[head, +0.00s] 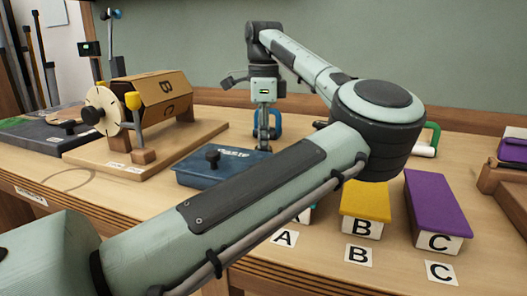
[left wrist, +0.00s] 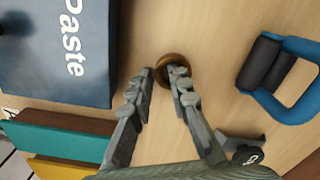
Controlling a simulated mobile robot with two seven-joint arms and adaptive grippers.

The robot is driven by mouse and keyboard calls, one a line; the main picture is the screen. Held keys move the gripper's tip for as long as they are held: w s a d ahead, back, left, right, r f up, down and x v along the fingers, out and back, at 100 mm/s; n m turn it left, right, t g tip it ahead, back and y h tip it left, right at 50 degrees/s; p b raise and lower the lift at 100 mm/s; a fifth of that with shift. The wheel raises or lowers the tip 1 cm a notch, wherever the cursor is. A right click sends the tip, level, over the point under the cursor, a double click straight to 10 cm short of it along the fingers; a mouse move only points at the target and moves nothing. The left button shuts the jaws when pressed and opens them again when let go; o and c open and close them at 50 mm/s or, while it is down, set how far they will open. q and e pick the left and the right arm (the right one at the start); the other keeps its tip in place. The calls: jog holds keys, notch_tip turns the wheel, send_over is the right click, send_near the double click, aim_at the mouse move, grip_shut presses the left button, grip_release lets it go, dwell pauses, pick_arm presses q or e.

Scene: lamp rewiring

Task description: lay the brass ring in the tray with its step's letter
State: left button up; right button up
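A brass ring (left wrist: 166,70) lies on the wooden table under my left fingertips in the left wrist view. My left gripper (left wrist: 162,74) is open; its fingers stand apart, the right one overlapping the ring's edge. In the head view my left gripper (head: 264,146) points down behind the blue Paste box, and the ring cannot be made out. Lettered trays line the front edge: yellow-topped B (head: 366,202) and purple-topped C (head: 438,205). The A tray is mostly hidden behind my left arm; a teal top (left wrist: 60,144) shows in the wrist view. My right gripper is out of view.
The blue Paste box (head: 200,178) stands left of the gripper. A blue handle (left wrist: 290,108) lies right of the ring in the wrist view. A wooden drum (head: 162,95) with letters B and C stands on a board at left. Letter cards (head: 358,254) sit before the trays.

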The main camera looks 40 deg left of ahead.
pick_arm(q)
grip_shut()
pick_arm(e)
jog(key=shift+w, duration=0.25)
pick_arm(q)
jog(key=shift+r, duration=0.45)
notch_tip(320, 180, up, 7)
jog(key=shift+f, duration=0.1)
notch_tip(320, 180, up, 21)
jog(key=p, duration=0.6)
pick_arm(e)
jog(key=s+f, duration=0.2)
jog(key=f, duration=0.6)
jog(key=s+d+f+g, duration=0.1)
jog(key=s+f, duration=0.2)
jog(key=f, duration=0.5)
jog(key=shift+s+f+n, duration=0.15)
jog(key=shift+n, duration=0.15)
